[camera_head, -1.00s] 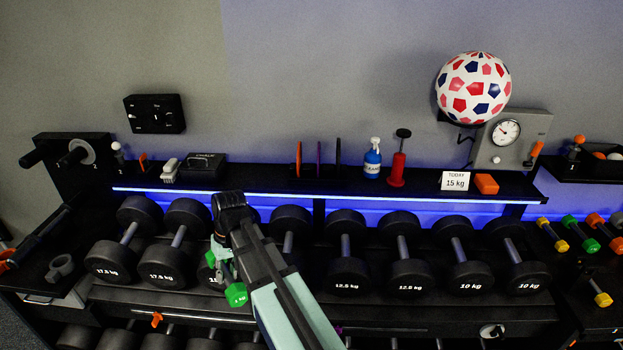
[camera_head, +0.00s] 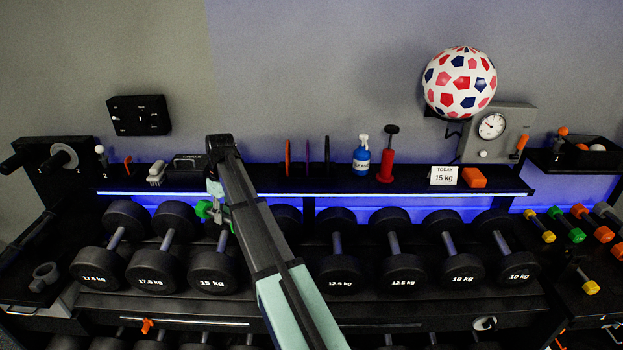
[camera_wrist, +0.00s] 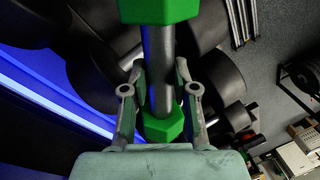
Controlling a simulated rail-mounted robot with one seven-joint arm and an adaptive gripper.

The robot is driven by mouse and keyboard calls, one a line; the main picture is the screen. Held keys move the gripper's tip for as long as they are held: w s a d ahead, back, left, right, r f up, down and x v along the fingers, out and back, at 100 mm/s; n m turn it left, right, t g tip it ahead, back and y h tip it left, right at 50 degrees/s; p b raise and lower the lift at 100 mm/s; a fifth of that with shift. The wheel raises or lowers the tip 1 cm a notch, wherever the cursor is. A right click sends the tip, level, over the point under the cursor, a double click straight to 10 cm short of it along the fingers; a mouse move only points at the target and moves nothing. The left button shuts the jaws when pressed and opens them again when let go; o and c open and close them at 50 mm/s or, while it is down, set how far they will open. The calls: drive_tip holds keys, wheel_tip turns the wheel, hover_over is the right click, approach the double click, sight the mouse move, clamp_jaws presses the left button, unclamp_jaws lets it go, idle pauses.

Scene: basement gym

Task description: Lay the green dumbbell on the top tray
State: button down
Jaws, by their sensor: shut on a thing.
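My gripper (camera_wrist: 160,88) is shut on the green dumbbell, around its grey handle (camera_wrist: 158,65). In the wrist view one green head is at the top edge and the other between the fingers and my palm. In the head view the green dumbbell (camera_head: 204,209) shows partly, above the black 15 kg dumbbell; my arm hides some of it. Another green dumbbell (camera_head: 567,226) rests among small coloured ones on the black rack at the right. Which surface is the top tray is not clear from the picture.
Large black dumbbells (camera_head: 400,270) fill the middle rack. Behind them a narrow shelf (camera_head: 345,184) holds a blue spray bottle (camera_head: 361,155), a red pump (camera_head: 387,155), upright discs and a sign. A black tray (camera_head: 590,160) with balls sits at far right.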

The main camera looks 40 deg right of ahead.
drive_tip(key=w+d+r+n+g+b, duration=0.1)
drive_tip(key=w+d+r+n, duration=0.3)
drive_tip(key=w+d, duration=0.5)
drive_tip(key=w+d+r+n, duration=0.2)
drive_tip(key=w+d+r, duration=0.45)
drive_tip(key=d, duration=0.35)
drive_tip(key=shift+w+d+f+p, duration=0.1)
drive_tip(key=shift+w+f+p, duration=0.1)
drive_tip(key=shift+f, duration=1.15)
drive_tip(key=shift+w+d+f+p, duration=0.1)
drive_tip(key=shift+f+p, duration=0.05)
drive_tip(key=shift+f, duration=1.15)
drive_tip(key=shift+w+f+p, duration=0.1)
drive_tip(key=shift+f+p, duration=0.1)
drive_tip(key=shift+f, duration=1.15)
drive_tip(key=shift+f, duration=0.1)
drive_tip(key=c, duration=0.9)
unclamp_jaws()
drive_tip(key=shift+f, duration=0.1)
drive_tip(key=a+b+v, duration=0.1)
drive_tip(key=b+v, duration=0.1)
drive_tip(key=v, duration=0.5)
drive_tip(key=shift+d+r, duration=0.4)
